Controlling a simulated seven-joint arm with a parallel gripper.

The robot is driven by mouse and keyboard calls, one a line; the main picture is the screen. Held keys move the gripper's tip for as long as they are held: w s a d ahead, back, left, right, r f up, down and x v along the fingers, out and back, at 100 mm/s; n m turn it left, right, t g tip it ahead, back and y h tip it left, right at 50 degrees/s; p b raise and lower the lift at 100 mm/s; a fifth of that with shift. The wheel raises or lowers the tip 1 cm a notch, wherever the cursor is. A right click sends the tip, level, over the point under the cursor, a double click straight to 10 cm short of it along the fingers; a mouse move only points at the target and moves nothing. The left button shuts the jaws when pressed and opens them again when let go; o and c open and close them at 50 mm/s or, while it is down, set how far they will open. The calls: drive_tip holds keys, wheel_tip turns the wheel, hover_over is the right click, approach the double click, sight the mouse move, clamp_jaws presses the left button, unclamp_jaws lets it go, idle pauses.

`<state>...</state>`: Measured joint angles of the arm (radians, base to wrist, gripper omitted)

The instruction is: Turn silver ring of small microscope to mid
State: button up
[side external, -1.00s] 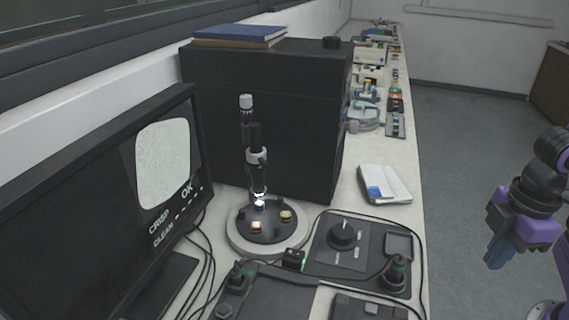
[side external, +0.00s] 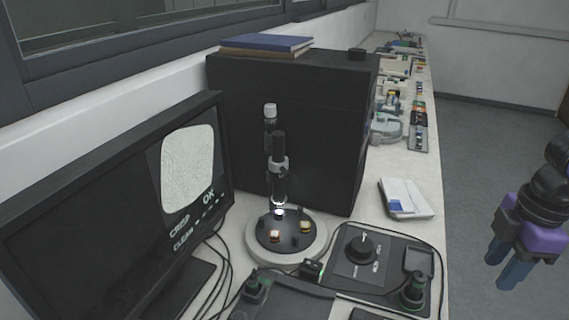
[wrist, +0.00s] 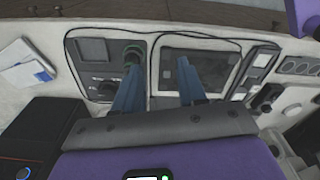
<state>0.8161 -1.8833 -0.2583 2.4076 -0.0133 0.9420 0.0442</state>
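The small microscope (side external: 278,188) stands upright on a round base in the side external view. It is a dark tube with a silver ring (side external: 279,164) around its middle and a white cap on top. Its lower end glows above the black stage (side external: 283,229), which carries small lit samples. My gripper (side external: 505,268) is at the right, out over the floor and well apart from the microscope. Its two blue fingers are spread with nothing between them, also in the wrist view (wrist: 158,72). I cannot make out the microscope or ring in the wrist view.
A monitor (side external: 110,205) with a grainy grey picture stands left of the microscope. A large black box (side external: 320,130) is behind it. A control panel with a black knob (side external: 362,249) and a green-ringed joystick (side external: 413,290) lies right. Cables cross the bench. White papers (side external: 405,198) lie farther back.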

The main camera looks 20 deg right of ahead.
drive_tip(key=w+a+r+m+t, duration=0.1)
drive_tip(key=w+a+r+m, duration=0.2)
drive_tip(key=w+a+r, duration=0.35)
drive_tip(key=w+a+r+m+t, duration=0.1)
drive_tip(key=w+a+r+m, duration=0.2)
drive_tip(key=w+a, duration=0.7)
drive_tip(key=m+t, duration=0.2)
drive_tip(key=m, duration=0.4)
approach(285, 170)
drive_tip(key=x, duration=0.7)
drive_tip(key=shift+w+f, duration=0.15)
drive_tip(key=shift+f, duration=0.25)
clamp_jaws()
